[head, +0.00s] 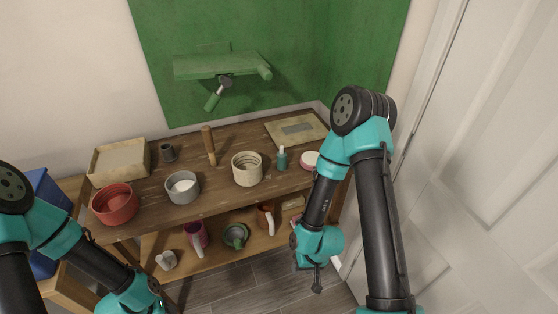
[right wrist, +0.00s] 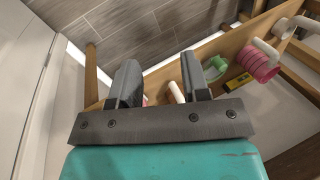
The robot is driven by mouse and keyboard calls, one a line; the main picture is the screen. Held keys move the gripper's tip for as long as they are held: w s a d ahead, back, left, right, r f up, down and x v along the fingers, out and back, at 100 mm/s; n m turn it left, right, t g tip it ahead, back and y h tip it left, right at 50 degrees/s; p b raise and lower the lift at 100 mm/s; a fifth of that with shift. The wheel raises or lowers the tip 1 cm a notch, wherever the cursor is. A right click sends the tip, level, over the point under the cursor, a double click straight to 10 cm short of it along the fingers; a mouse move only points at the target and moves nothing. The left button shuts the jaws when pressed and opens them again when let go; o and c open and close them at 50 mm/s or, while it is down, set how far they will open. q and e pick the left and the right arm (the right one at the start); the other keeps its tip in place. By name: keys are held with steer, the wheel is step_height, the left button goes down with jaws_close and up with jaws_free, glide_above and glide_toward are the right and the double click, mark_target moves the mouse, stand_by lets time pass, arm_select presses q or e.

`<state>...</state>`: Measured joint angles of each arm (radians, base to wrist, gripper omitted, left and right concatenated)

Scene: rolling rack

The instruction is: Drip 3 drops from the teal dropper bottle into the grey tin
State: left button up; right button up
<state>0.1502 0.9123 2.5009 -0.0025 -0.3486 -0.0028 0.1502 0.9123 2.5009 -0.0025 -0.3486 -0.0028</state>
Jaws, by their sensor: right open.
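The teal dropper bottle (head: 281,160) stands upright on the rack's top shelf, right of a cream ribbed pot (head: 247,169). The grey tin (head: 182,187) stands on the same shelf, left of that pot, with its open top up and a pale inside. My right gripper (head: 316,281) hangs low in front of the rack's right end, below and apart from the bottle. In the right wrist view its fingers (right wrist: 160,82) are apart with nothing between them. My left arm is at the lower left; its gripper (head: 160,297) is partly cut off and its jaws are unclear.
Several mugs stand on the lower shelf (head: 215,256).

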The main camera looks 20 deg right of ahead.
stand_by(0.4)
steer(key=o, duration=0.5)
steer(key=shift+c, duration=0.2)
